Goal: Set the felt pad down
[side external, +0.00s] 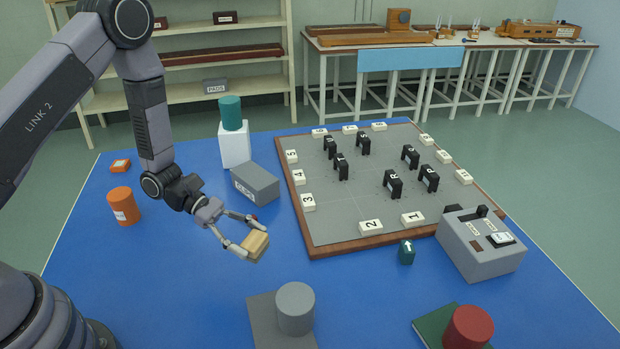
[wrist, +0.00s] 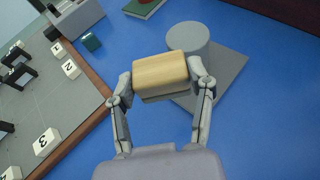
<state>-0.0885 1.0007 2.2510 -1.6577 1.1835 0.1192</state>
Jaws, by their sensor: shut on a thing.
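The felt pad (side external: 255,244) looks like a small block with a tan, wood-like top and a grey layer below. My gripper (side external: 247,236) is shut on it, one finger on each side. In the side view it is over the blue table, left of the board's near corner; its exact height is hard to tell. In the wrist view the felt pad (wrist: 161,73) sits between the fingertips of my gripper (wrist: 164,82), partly covering a grey mat (wrist: 228,68) and the grey cylinder (wrist: 187,38) beyond. The pad's underside is hidden.
A wood-edged board (side external: 330,222) with black holders and numbered tiles lies to the right. A grey box (side external: 255,183) stands behind my gripper, an orange cylinder (side external: 122,206) at left. The grey cylinder (side external: 295,308) is in front. Blue table (side external: 180,290) is clear at front left.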

